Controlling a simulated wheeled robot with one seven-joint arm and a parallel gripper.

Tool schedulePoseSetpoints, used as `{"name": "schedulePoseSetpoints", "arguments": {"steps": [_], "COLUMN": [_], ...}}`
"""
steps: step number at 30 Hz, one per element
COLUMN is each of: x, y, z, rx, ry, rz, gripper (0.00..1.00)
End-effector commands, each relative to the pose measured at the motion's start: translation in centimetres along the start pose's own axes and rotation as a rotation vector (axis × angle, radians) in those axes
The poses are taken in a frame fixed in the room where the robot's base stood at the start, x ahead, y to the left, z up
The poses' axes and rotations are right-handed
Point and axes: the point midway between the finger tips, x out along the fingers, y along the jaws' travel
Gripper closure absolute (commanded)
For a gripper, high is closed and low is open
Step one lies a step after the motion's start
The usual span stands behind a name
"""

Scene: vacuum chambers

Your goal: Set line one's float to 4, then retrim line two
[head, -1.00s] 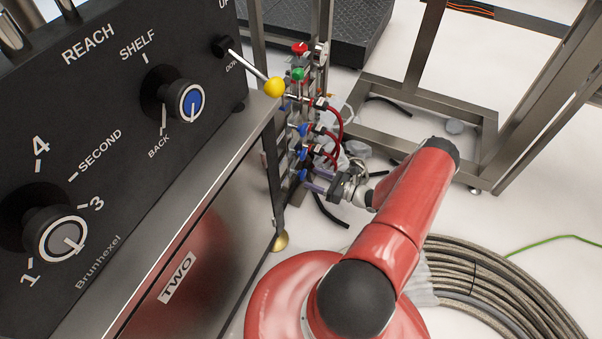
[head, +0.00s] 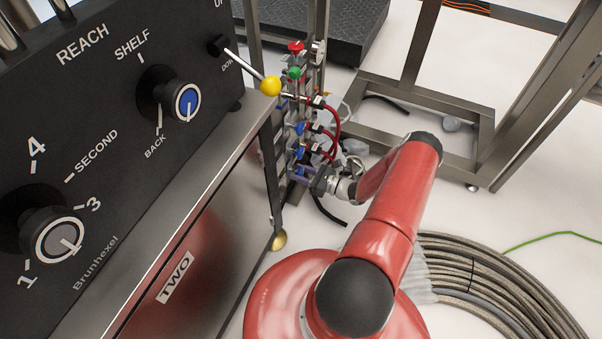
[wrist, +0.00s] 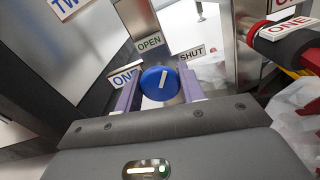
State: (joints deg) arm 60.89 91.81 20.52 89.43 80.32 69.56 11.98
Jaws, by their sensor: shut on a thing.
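My gripper (wrist: 161,84) is shut on a blue knob (wrist: 161,78), with one purple finger on each side of it. The knob's white pointer points up and slightly right, between the OPEN plate (wrist: 150,42) and the SHUT plate (wrist: 192,53). A ONE plate (wrist: 125,77) is left of the knob. In the head view, my gripper (head: 305,172) is at the low end of the valve panel, and the held knob is hidden there. Other blue knobs (head: 300,129) sit above it. No float or its scale can be read.
A red hose fitting (wrist: 285,40) tagged ONE is at right in the wrist view. Red hoses (head: 336,125) loop right of the panel. A cabinet (head: 190,255) marked TWO and a yellow-balled lever (head: 271,86) are left. Coiled hose (head: 490,285) lies on the floor.

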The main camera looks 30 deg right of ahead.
Motion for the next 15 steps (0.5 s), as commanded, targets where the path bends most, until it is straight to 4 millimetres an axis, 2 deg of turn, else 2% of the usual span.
{"name": "schedulePoseSetpoints", "arguments": {"steps": [9, 15], "x": [-0.03, -0.02], "y": [-0.05, -0.03], "z": [-0.03, 0.0], "rx": [-0.089, -0.088], "ry": [-0.001, 0.0], "rz": [-0.001, -0.001], "gripper": [0.84, 0.84]}}
